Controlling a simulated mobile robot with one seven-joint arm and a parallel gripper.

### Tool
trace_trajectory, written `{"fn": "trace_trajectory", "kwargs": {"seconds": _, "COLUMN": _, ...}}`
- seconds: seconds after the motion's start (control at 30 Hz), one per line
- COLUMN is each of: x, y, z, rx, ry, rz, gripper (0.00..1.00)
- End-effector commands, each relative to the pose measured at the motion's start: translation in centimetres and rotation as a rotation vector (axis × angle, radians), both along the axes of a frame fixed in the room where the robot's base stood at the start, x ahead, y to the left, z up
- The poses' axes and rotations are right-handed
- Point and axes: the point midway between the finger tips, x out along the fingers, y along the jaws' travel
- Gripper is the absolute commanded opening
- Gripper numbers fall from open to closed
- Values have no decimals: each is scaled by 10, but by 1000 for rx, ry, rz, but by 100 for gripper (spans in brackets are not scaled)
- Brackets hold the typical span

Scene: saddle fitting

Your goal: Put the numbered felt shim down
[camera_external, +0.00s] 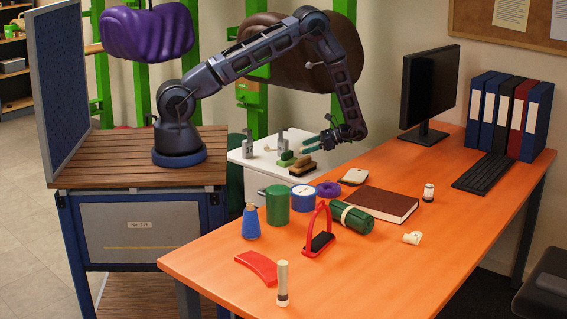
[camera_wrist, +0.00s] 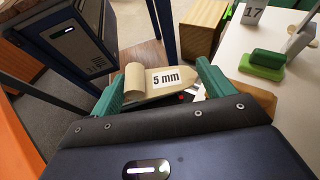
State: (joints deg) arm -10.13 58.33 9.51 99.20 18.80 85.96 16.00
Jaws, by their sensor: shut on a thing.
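The felt shim (camera_wrist: 152,80) is a flat beige piece with a "5 mm" label and one curled end. In the wrist view it lies between the two green fingers of my gripper (camera_wrist: 160,86), which is shut on it. In the external view my gripper (camera_external: 330,144) hangs in the air near the right side of the white cabinet top (camera_external: 241,160), behind the orange desk (camera_external: 345,270). The shim cannot be made out there.
The desk holds a book (camera_external: 382,204), a red stirrup (camera_external: 318,228), a green mug (camera_external: 277,204), an off-white pad (camera_external: 355,176) and a monitor (camera_external: 430,90). Its front right is mostly clear.

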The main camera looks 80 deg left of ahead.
Motion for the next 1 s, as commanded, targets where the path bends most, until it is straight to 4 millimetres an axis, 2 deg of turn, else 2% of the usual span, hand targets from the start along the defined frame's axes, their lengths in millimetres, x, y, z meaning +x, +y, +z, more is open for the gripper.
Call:
{"fn": "trace_trajectory", "kwargs": {"seconds": 0.27, "x": 20, "y": 72, "z": 9, "rx": 2, "ry": 1, "rz": -423, "gripper": 59}}
{"fn": "trace_trajectory", "kwargs": {"seconds": 0.5, "x": 53, "y": 125, "z": 22, "rx": 1, "ry": -1, "rz": -778, "gripper": 59}}
{"fn": "trace_trajectory", "kwargs": {"seconds": 0.8, "x": 102, "y": 170, "z": 37, "rx": 0, "ry": -1, "rz": -1163, "gripper": 59}}
{"fn": "trace_trajectory", "kwargs": {"seconds": 1.0, "x": 128, "y": 184, "z": 43, "rx": 0, "ry": -1, "rz": -1333, "gripper": 59}}
